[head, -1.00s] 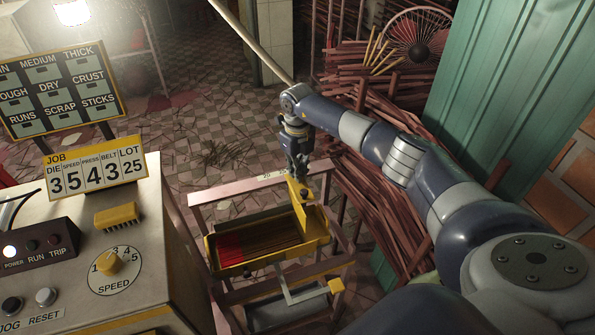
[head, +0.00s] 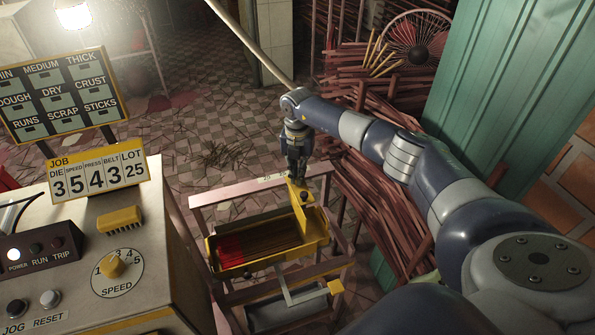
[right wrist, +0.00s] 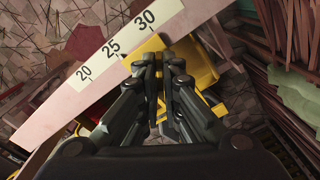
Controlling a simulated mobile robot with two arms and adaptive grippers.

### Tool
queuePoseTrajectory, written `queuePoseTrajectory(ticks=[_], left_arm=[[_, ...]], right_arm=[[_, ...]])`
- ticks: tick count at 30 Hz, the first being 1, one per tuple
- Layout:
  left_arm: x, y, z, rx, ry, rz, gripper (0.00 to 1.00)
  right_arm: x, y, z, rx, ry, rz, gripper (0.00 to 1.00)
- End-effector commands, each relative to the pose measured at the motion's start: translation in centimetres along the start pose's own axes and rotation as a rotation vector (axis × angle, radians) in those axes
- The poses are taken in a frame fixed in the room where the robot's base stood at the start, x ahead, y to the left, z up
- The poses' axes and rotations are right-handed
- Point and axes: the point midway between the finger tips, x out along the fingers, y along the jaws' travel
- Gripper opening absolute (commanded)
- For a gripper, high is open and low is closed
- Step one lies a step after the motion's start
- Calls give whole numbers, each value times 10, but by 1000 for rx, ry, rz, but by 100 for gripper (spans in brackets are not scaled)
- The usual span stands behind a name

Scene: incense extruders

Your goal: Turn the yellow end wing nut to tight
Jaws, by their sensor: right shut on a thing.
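My right gripper (head: 297,176) points straight down at the top of the yellow end plate (head: 307,215). This plate stands at the right end of the yellow tray of sticks (head: 213,258). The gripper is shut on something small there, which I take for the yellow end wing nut. The fingers hide it, so its angle and tightness cannot be read. In the right wrist view the closed fingers (right wrist: 163,62) stand over the yellow end piece (right wrist: 197,66), close to the scale rail. A dark knob (head: 304,198) shows on the plate's face. My left gripper is out of view.
A pale rail (right wrist: 60,104) marked 20, 25, 30 runs beside the fingers. A metal frame (head: 200,200) surrounds the tray. The control console (head: 175,235) stands to the left. Stacked sticks (head: 385,235) and a green shutter (head: 500,90) are at the right.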

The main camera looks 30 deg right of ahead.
Motion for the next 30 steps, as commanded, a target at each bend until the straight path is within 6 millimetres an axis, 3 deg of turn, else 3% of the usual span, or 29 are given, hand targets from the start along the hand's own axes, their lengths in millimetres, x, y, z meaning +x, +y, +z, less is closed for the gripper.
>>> queuePoseTrajectory(ticks=[18,30], left_arm=[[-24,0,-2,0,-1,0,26],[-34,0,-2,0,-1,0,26]], right_arm=[[-6,1,3,570,-6,7,0],[-5,2,4,793,-6,10,0]])
